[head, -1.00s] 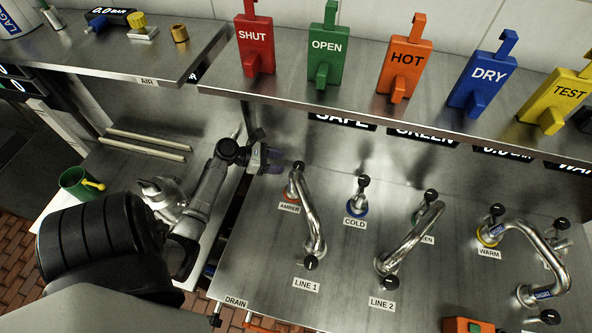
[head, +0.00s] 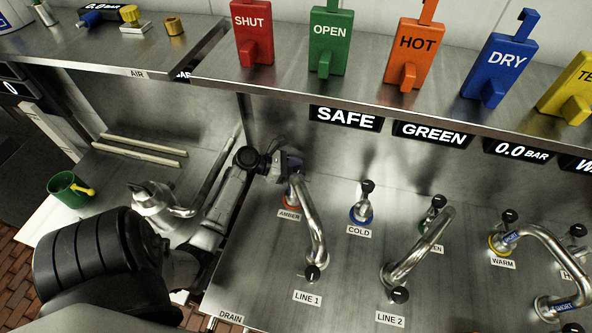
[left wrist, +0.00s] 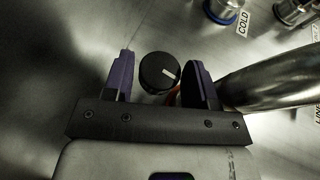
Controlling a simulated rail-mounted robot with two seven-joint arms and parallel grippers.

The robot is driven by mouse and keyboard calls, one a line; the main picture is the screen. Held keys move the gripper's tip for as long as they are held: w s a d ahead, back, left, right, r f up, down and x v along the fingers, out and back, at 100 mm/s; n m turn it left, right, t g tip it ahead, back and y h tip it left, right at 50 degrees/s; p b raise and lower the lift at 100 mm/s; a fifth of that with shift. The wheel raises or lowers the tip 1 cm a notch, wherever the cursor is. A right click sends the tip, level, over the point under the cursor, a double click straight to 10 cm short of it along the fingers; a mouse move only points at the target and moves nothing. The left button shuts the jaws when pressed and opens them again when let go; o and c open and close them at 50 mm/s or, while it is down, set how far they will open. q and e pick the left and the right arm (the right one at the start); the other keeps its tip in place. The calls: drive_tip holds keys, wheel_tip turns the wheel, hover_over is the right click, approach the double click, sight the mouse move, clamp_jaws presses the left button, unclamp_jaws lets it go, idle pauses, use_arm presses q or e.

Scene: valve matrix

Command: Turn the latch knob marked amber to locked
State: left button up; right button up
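The latch knob marked amber (left wrist: 160,73) is a round black knob with a white pointer line, seen in the left wrist view. Its AMBER label (head: 289,214) shows in the head view, but the knob there is mostly hidden by my gripper. My left gripper (head: 285,165) is at the amber fitting. In the left wrist view its two purple fingers (left wrist: 160,80) stand open on either side of the knob. A gap shows between the left finger and the knob; the right finger is closer to it. I cannot tell whether either touches. My right gripper is not in view.
A curved steel pipe (head: 313,225) runs from beside the amber knob to LINE 1, close to my right finger. The COLD knob (head: 367,187) stands to the right. Hanging coloured tags, including the red SHUT tag (head: 252,35), line the shelf above.

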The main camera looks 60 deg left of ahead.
use_arm(q)
drive_tip(key=c, duration=0.6)
drive_tip(key=m+h+p, duration=0.1)
drive_tip(key=m+g+h+p, duration=0.1)
drive_tip(key=shift+a+r+p, duration=0.15)
drive_tip(key=shift+r+p, duration=0.05)
drive_tip(key=shift+p, duration=0.1)
drive_tip(key=shift+w+m+g+h+p, duration=0.1)
drive_tip(key=shift+m+g+h+p, duration=0.2)
drive_tip(key=shift+m+g+h, duration=0.15)
drive_tip(key=shift+f+m+g+h, duration=0.2)
drive_tip(key=shift+m+g+h, duration=0.35)
drive_tip(key=shift+m+h, duration=0.25)
drive_tip(key=o, duration=0.6)
